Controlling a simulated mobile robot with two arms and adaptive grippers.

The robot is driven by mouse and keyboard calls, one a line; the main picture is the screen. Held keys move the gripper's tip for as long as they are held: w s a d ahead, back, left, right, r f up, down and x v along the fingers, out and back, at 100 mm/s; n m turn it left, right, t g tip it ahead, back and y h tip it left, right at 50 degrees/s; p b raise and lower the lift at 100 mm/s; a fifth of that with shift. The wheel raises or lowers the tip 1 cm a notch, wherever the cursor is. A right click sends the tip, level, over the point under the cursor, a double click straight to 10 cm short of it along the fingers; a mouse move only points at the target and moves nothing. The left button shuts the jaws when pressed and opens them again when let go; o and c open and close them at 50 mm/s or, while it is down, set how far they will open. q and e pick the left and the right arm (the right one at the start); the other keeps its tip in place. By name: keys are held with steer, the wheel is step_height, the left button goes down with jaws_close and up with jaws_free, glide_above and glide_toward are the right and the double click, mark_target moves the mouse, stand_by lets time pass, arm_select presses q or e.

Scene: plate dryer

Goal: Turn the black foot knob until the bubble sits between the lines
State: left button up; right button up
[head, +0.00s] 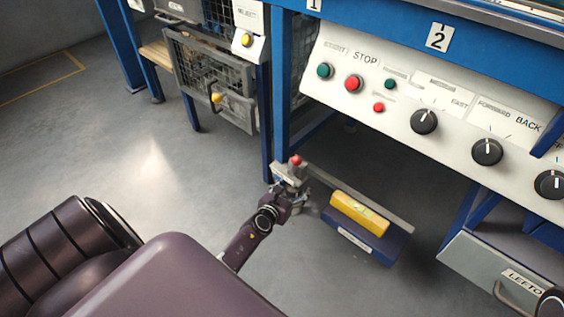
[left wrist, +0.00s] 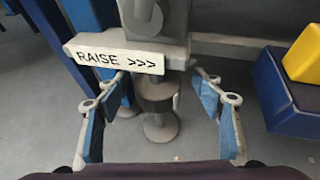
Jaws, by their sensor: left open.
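The yellow spirit level (head: 359,214) lies on a blue block beside the machine leg in the head view. Its greenish vial is too small to read the bubble against the lines. My left gripper (head: 291,187) is at the foot of the blue leg, left of the level. In the left wrist view my left gripper (left wrist: 158,92) is open, with one blue-padded finger on each side of the dark foot knob (left wrist: 156,94). Gaps show between pads and knob. The knob sits under a grey bracket with a "RAISE >>>" label (left wrist: 115,59), above a round foot disc (left wrist: 160,127).
The white control panel (head: 395,100) with buttons and black dials overhangs on the right. A grey drawer (head: 490,270) is at lower right. A wire-mesh cage (head: 212,80) stands at the back left. Open floor (head: 120,150) lies to the left. The blue block (left wrist: 285,100) is right of my left fingers.

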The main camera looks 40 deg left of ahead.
arm_select(q)
steer(key=v, duration=1)
steer(key=shift+s, duration=0.3)
steer(key=shift+a+r, duration=0.1)
steer(key=shift+a, duration=0.05)
